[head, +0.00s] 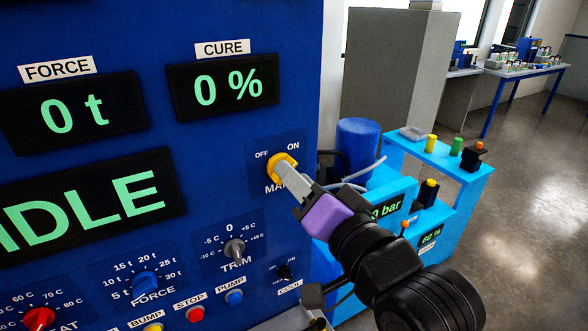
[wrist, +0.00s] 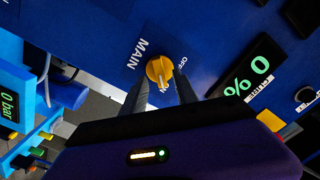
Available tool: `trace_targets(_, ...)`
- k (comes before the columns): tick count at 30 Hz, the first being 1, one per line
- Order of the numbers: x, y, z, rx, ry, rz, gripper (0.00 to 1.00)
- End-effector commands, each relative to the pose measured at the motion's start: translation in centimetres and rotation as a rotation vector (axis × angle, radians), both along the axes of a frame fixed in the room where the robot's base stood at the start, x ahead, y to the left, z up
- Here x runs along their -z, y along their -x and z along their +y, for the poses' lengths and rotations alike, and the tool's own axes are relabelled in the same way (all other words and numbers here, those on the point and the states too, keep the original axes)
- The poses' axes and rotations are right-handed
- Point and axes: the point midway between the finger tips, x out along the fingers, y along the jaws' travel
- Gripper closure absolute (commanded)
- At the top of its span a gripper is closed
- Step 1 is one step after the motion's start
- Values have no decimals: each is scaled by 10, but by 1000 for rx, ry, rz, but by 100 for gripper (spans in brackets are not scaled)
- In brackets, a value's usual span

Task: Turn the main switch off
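The main switch is a yellow round knob (head: 283,160) on the blue panel, between the OFF and ON labels. The wrist view shows the knob (wrist: 158,67) with a light mark that appears to point towards ON. My gripper (head: 292,177) is right in front of the knob and hides part of it and of the MAIN label. In the wrist view my gripper (wrist: 160,88) has its two grey fingers apart, one on each side of the knob's lower part. Small gaps seem to show beside the knob; contact is not clear.
The panel carries a TRIM knob (head: 234,249), a blue FORCE knob (head: 145,284), a red STOP button (head: 196,314) and a blue PUMP button (head: 234,297) below. Displays read 0 t, 0 % and IDLE. A light-blue bench unit (head: 440,165) stands at the right.

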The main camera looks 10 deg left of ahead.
Motion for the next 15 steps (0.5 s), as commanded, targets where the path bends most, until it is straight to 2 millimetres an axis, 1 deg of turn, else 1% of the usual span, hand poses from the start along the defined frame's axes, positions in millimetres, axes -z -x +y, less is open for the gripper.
trace_targets(1, -2, -5, 3, 0, 2, -1, 65)
trace_targets(4, -1, -10, 7, 0, 2, -1, 65)
trace_targets(13, 0, -12, 9, 0, 0, -2, 65)
trace_targets(14, 0, -12, 9, 0, 0, -2, 67)
trace_targets(15, 0, -13, 9, 0, 0, -2, 75)
